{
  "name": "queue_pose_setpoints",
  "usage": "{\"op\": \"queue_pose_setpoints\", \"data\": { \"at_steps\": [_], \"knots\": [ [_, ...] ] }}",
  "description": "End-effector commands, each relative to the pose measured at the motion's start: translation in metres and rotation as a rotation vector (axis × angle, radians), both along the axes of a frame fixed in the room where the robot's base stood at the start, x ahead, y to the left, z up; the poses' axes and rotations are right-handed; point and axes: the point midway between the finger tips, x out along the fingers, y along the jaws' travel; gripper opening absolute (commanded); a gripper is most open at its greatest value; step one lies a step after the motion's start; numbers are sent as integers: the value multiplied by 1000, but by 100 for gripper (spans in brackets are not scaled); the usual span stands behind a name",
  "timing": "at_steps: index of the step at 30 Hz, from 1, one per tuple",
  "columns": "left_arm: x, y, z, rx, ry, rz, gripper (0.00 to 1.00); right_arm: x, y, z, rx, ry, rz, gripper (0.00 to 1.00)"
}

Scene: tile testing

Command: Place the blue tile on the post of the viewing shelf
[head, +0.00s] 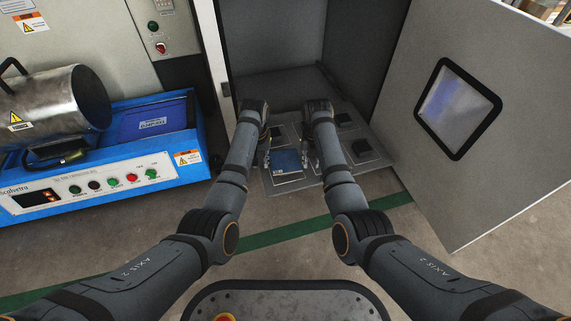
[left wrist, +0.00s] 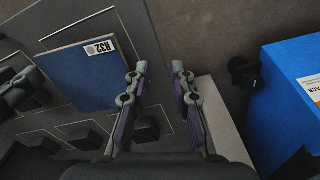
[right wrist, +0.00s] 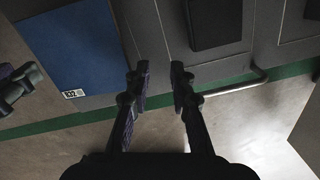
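The blue tile (head: 287,161), with a white R32 label, lies flat over the grey viewing shelf (head: 315,181) in the cabinet. It also shows in the left wrist view (left wrist: 75,80) and the right wrist view (right wrist: 72,45). Whatever is under the tile is hidden, so I cannot tell if it sits on a post. My left gripper (left wrist: 160,68) is open and empty, beside the tile's left side in the head view. My right gripper (right wrist: 159,68) is open and empty beside its right side. Neither pair of fingers encloses the tile.
Several black posts (head: 361,147) stand in outlined places on the shelf. The cabinet door (head: 400,130) is open to the right. A blue machine (head: 110,180) with a metal cylinder (head: 60,100) stands at left. A green stripe (head: 285,233) crosses the floor in front.

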Motion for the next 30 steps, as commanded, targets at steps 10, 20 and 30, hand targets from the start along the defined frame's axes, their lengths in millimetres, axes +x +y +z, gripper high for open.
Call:
{"op": "queue_pose_setpoints", "data": {
  "at_steps": [10, 20, 30],
  "knots": [
    [0, 0, 21, 0, -5, 1, 23, 0, 0, 0, 0, 0, 0, 23],
    [-6, -2, 97, -1, -3, 0, 23, 0, 0, 0, 0, 0, 0, 23],
    [-8, -2, 120, 0, 0, 0, 23, 0, 0, 0, 0, 0, 0, 23]
  ]
}}
